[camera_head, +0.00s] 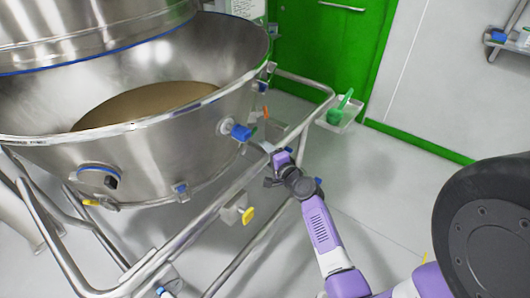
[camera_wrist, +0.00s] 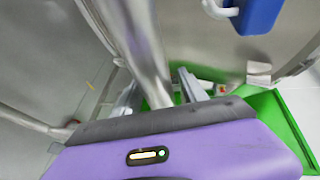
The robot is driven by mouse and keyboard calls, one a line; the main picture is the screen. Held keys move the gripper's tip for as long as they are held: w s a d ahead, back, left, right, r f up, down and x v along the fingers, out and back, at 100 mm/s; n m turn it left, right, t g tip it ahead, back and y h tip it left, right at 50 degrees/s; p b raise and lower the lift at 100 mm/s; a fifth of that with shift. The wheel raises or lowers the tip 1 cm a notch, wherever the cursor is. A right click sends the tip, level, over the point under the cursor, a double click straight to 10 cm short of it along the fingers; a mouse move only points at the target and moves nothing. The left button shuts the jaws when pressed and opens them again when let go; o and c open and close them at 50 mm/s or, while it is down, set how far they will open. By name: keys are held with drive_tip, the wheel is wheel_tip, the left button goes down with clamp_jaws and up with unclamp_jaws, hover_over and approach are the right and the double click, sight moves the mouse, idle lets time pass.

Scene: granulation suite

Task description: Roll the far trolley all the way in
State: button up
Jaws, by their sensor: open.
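One trolley shows, a tubular steel frame (camera_head: 300,80) bearing a large steel bowl (camera_head: 150,155) with brown material (camera_head: 150,100) in it. My gripper (camera_head: 272,160) is at the trolley's side rail, below the bowl's rim on the right. In the wrist view my gripper (camera_wrist: 160,88) has its two fingers apart, with a steel tube (camera_wrist: 146,45) running between them. I cannot tell whether either finger touches the tube. In the head view my wrist partly hides the fingers and the rail there.
A green scoop (camera_head: 343,102) lies in a small tray (camera_head: 345,118) at the trolley's far right corner. A green door (camera_head: 325,45) and a pale wall (camera_head: 430,85) stand behind. A yellow knob (camera_head: 247,215) juts from the near frame. Grey floor (camera_head: 385,185) is clear to the right.

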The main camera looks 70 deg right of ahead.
drive_tip(key=shift+w+d, duration=0.1)
drive_tip(key=shift+w, duration=0.1)
drive_tip(key=shift+c, duration=0.2)
clamp_jaws()
drive_tip(key=shift+f, duration=0.1)
idle(1.1)
